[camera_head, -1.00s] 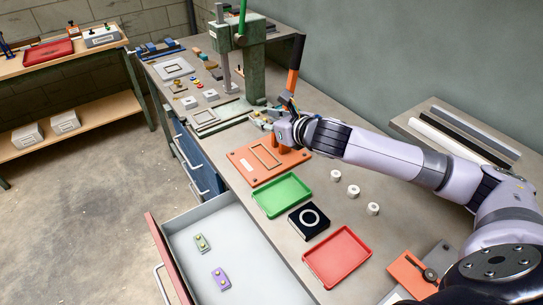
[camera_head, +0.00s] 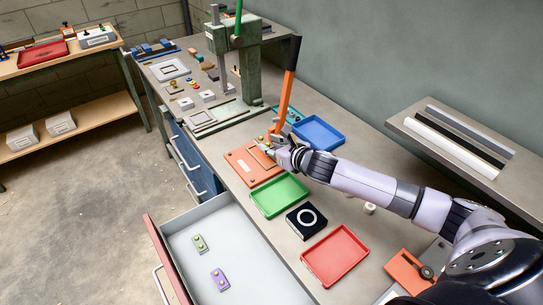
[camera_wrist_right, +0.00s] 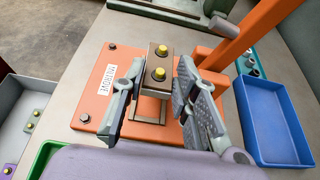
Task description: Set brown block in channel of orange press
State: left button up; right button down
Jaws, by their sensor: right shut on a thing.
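The orange press (camera_head: 240,164) stands on the bench, with a long orange lever (camera_head: 288,88) rising behind my gripper. In the wrist view its orange base plate (camera_wrist_right: 92,98) has a white label and corner bolts. A metal-edged rectangular channel (camera_wrist_right: 150,112) shows on it below the gripper. The block sits between both fingers (camera_wrist_right: 158,80), over the far part of the channel. Its underside is hidden, so I cannot tell whether it touches.
A blue tray (camera_head: 320,132) lies right of the press, a green tray (camera_head: 279,196) in front, then a black block with a white ring (camera_head: 307,220) and a red tray (camera_head: 336,256). The open drawer (camera_head: 196,276) holds two studded blocks. A green press (camera_head: 250,65) stands behind.

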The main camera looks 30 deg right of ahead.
aim_at(272, 166)
notch_tip(272, 166, down, 4)
jog(key=shift+f, duration=0.25)
jog(key=shift+s+f, duration=0.1)
jog(key=shift+f, duration=0.5)
jog(key=c, duration=1.7)
grip_release()
jog(key=o, duration=0.5)
jog(key=shift+a+f, duration=0.1)
jog(key=shift+f, duration=0.05)
jog(key=shift+c, duration=0.2)
jog(key=shift+s+f, duration=0.1)
